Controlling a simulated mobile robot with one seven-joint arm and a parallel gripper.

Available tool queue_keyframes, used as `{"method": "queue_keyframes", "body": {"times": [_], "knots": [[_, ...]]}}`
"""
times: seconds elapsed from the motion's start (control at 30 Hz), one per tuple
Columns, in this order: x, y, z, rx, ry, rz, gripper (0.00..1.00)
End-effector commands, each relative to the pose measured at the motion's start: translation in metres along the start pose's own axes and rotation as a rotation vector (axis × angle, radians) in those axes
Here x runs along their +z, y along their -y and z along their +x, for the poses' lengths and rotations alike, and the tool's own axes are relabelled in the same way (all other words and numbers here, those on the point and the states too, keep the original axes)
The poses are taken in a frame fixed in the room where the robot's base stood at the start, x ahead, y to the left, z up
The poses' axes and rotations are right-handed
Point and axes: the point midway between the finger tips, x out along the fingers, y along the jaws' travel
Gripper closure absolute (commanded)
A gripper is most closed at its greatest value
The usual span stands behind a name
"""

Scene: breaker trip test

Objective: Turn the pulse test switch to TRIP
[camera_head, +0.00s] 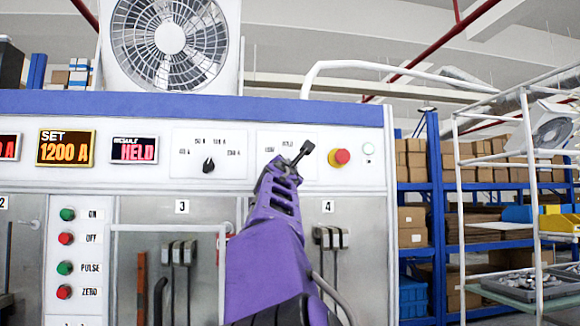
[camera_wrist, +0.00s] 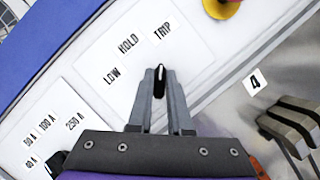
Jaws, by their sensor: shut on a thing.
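The pulse test switch (camera_wrist: 160,82) is a small black knob with a white pointer line on a white panel plate, marked LOW (camera_wrist: 112,75), HOLD (camera_wrist: 128,43) and TRIP (camera_wrist: 162,30). In the wrist view my gripper (camera_wrist: 160,78) is shut on the knob, one finger on each side. The white line points up the picture, toward the TRIP label. In the head view my purple gripper (camera_head: 278,166) reaches up to this plate (camera_head: 266,140) and hides the knob and part of the lettering.
A red button (camera_head: 340,157) on a yellow base is right of the switch. A result display (camera_head: 134,150) reads HELD; the set display (camera_head: 65,148) reads 1200 A. A current selector (camera_head: 208,165) sits left of my gripper. Shelves (camera_head: 470,210) stand at the right.

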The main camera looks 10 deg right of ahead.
Motion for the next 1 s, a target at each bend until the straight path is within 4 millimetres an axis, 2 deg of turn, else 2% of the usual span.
{"method": "queue_keyframes", "body": {"times": [0.43, 0.47, 0.6, 1.0], "knots": [[0.0004, -0.0015, -0.0001, 0.000, 0.000, 0.011, 1.00], [0.0004, -0.0016, -0.0002, 0.000, 0.000, 0.011, 0.77], [0.0003, -0.0012, -0.0001, -0.001, 0.000, 0.010, 0.53], [-0.0002, 0.0001, 0.0000, -0.002, 0.000, 0.009, 0.53]]}}
